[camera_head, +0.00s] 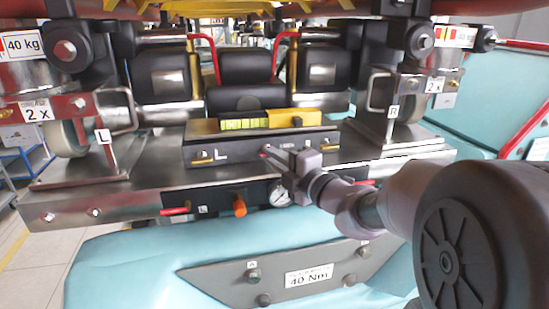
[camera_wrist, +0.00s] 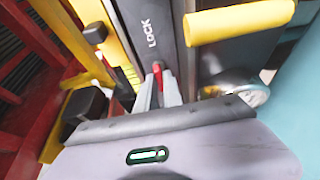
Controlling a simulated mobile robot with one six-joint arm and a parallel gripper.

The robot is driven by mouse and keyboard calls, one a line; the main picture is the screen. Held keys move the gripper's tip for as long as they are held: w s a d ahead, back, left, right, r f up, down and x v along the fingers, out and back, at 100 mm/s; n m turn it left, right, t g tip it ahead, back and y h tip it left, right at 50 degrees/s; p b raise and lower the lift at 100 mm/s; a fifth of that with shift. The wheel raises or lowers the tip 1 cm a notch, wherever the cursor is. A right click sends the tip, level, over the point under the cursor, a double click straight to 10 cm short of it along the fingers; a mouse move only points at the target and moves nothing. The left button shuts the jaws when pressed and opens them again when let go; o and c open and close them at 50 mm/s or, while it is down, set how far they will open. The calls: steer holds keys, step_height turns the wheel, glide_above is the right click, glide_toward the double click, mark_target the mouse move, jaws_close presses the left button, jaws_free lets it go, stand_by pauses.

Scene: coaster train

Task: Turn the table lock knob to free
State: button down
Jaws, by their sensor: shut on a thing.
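The table lock knob, a small red piece, shows between my fingertips in the wrist view (camera_wrist: 157,69). It sits on a dark panel (camera_wrist: 140,22) marked LOCK. In the head view a speck of red shows at the fingertips, on the front of the dark box (camera_head: 230,152). My gripper (camera_head: 270,151) reaches in from the right, and its fingers are shut on the knob; they also show in the wrist view (camera_wrist: 160,88). Most of the knob is hidden by the fingers. I cannot tell its exact turn angle, and no free mark is readable.
A yellow-green level (camera_head: 245,123) lies on the box. Below are an orange knob (camera_head: 240,206), a red handle (camera_head: 174,211) and a gauge (camera_head: 278,193). Wheel stands L (camera_head: 103,136) and R (camera_head: 392,112) flank the box. A teal body (camera_head: 130,265) fills the foreground.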

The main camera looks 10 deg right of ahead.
steer(key=shift+r+n+p, duration=0.15)
steer(key=shift+n+p, duration=0.15)
steer(key=shift+p, duration=0.1)
steer(key=shift+r+n+p, duration=0.1)
steer(key=shift+n+p, duration=0.3)
steer(key=shift+p, duration=0.25)
steer(key=shift+r+n+g+h+p, duration=0.15)
steer(key=shift+n+g+h+p, duration=0.4)
steer(key=shift+n+p, duration=0.6)
steer(key=n+g+h+p, duration=0.1)
steer(key=n, duration=0.2)
steer(key=shift+a+n, duration=0.15)
steer(key=shift+n, duration=0.1)
steer(key=n+h+b, duration=0.2)
steer(key=n, duration=0.1)
steer(key=shift+a+g, duration=0.2)
steer(key=shift+g, duration=0.15)
steer(key=shift+a+n+h+b, duration=0.15)
steer(key=shift+n+h+b, duration=1.35)
steer(key=shift+b, duration=0.4)
steer(key=shift+n, duration=0.3)
